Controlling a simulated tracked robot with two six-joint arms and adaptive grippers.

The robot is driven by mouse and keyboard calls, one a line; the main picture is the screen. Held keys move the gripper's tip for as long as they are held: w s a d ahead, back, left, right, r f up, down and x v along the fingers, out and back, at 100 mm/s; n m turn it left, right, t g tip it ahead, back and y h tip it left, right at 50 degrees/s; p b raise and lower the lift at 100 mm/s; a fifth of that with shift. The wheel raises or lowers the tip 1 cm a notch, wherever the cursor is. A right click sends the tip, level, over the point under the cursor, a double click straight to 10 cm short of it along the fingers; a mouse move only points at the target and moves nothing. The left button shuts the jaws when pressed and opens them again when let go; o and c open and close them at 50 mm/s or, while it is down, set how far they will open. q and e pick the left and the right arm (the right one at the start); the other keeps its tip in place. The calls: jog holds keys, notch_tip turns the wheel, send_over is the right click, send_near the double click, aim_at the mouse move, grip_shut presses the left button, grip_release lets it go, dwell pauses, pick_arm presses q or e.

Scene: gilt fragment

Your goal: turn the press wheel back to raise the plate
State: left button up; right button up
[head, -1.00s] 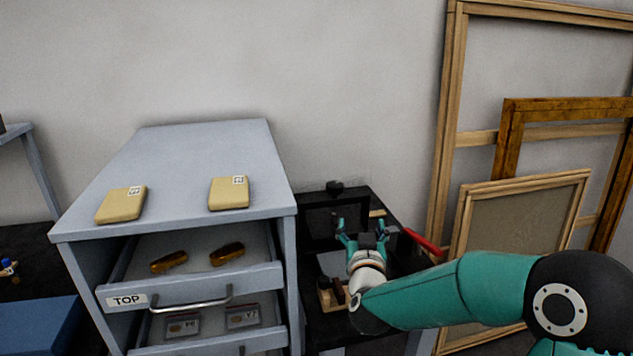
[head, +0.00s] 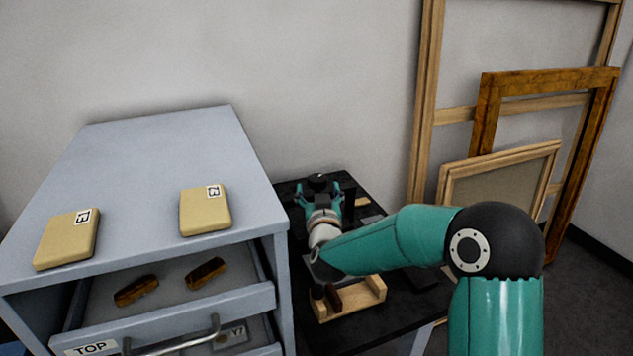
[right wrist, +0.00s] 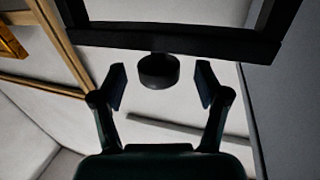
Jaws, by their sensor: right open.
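The press is a black frame (right wrist: 185,48) on a dark table; my right arm hides much of it in the head view. A short round black wheel (right wrist: 158,71) sits on its top beam, and its dark top also shows in the head view (head: 318,178). My right gripper (head: 321,187) is at the press top. In the right wrist view its open fingers (right wrist: 160,87) stand either side of the wheel, with gaps visible on both sides. That view appears upside down. I cannot make out the plate's height. My left gripper is out of view.
A grey cabinet (head: 160,165) with an open drawer stands close left of the press, with two tan boxes on top. A wooden tray (head: 372,293) with dark-handled tools lies on the dark table (head: 395,318) in front. Wooden frames (head: 490,105) lean at the right.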

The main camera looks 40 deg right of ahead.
aim_at(318, 189)
jog(key=shift+x, duration=1.7)
jog(key=shift+c, duration=0.2)
